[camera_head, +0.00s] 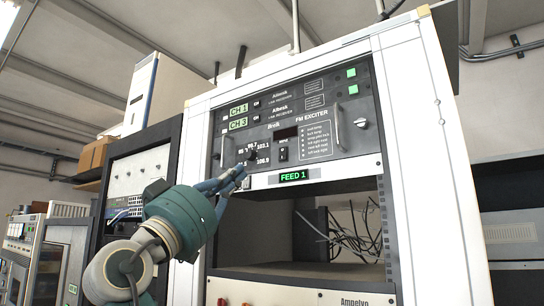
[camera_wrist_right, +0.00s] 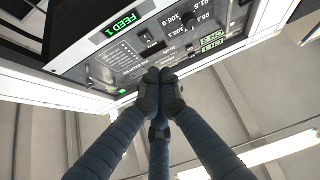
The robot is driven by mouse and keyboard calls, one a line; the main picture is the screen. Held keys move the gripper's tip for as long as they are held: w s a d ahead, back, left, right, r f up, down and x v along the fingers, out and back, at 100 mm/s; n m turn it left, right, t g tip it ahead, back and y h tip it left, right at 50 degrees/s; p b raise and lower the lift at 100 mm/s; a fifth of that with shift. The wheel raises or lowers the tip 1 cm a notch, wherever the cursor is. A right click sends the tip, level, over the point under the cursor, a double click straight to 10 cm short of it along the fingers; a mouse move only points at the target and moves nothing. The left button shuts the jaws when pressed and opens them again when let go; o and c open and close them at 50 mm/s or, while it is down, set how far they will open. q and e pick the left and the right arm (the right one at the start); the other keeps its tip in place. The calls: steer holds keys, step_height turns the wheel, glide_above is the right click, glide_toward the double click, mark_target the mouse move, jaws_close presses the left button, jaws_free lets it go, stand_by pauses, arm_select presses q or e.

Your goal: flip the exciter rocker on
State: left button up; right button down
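The FM exciter panel (camera_head: 320,117) is a dark unit in the white rack, with a dial of frequency numbers, a dark display window and side handles. A small black rocker-like switch (camera_head: 283,154) sits below the display; it also shows in the right wrist view (camera_wrist_right: 149,38). I cannot tell which way it is tipped. My right gripper (camera_head: 240,173) has its blue fingertips at the panel's lower left, over part of a small light plate (camera_head: 246,183). In the right wrist view its fingers (camera_wrist_right: 160,80) meet with nothing visible between them. Contact is unclear. My left gripper is not in view.
A green-lit FEED 1 label (camera_head: 294,176) is on the strip under the exciter. Below is an open bay with loose cables (camera_head: 350,235). Line receivers with green CH displays (camera_head: 238,117) are above. A metal handle (camera_head: 339,127) stands out on the right.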

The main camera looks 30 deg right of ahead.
steer(key=shift+s+d+r+m+g, duration=0.1)
steer(key=shift+s+r+m+g, duration=0.3)
steer(key=shift+s, duration=0.1)
steer(key=p, duration=0.7)
glide_toward(280, 151)
step_height(280, 151, up, 4)
steer(key=d, duration=0.1)
steer(key=w+d+p, duration=0.1)
steer(key=d+f+p, duration=0.1)
steer(key=d, duration=0.1)
steer(key=shift+w, duration=0.3)
steer(key=shift+s+a, duration=0.1)
